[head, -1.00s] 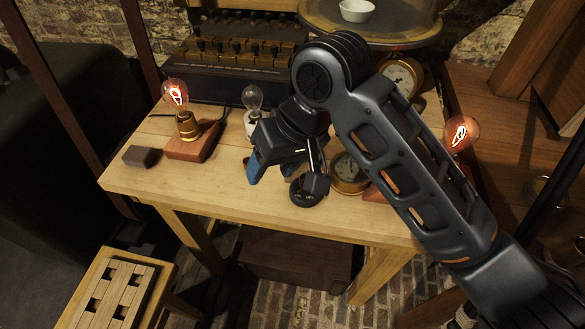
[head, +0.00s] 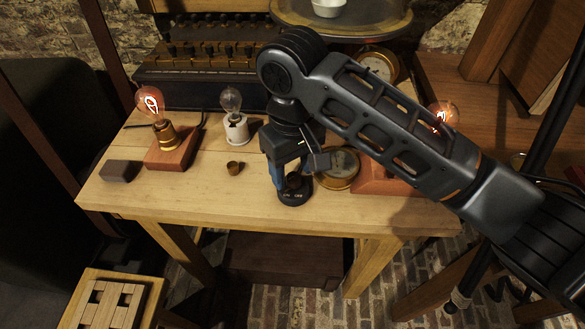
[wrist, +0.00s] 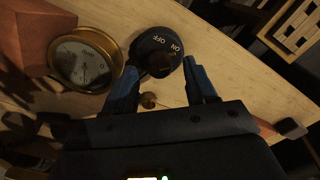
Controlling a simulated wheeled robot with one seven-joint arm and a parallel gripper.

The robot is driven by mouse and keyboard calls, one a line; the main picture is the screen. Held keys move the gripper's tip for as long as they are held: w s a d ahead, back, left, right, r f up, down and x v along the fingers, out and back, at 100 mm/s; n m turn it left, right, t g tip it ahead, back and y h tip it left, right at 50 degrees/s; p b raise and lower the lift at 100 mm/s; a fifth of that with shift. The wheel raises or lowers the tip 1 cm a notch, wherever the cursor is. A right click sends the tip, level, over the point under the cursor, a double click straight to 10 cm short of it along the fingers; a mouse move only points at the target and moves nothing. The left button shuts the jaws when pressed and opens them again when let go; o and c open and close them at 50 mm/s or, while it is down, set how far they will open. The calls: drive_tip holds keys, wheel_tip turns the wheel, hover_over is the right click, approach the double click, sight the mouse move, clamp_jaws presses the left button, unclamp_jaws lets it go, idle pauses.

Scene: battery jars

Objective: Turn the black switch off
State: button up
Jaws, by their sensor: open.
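The black switch is a round black base (head: 293,197) near the front of the wooden table. In the wrist view, its disc (wrist: 152,42) carries the white words ON and OFF. Its dark rounded knob (wrist: 160,66) shows near the disc's lower edge; I cannot tell which word it is set to. My gripper (head: 289,184) points down over the switch and partly hides it in the head view.
A brass-rimmed gauge (wrist: 84,60) lies close beside the switch. A small brown cup-like piece (head: 234,168) is to its left. Lit bulbs stand on a red block (head: 172,148) at left and behind my arm at right. A white-based bulb (head: 236,130) stands farther back.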

drive_tip(key=shift+f, duration=0.4)
drive_tip(key=shift+c, duration=0.4)
clamp_jaws()
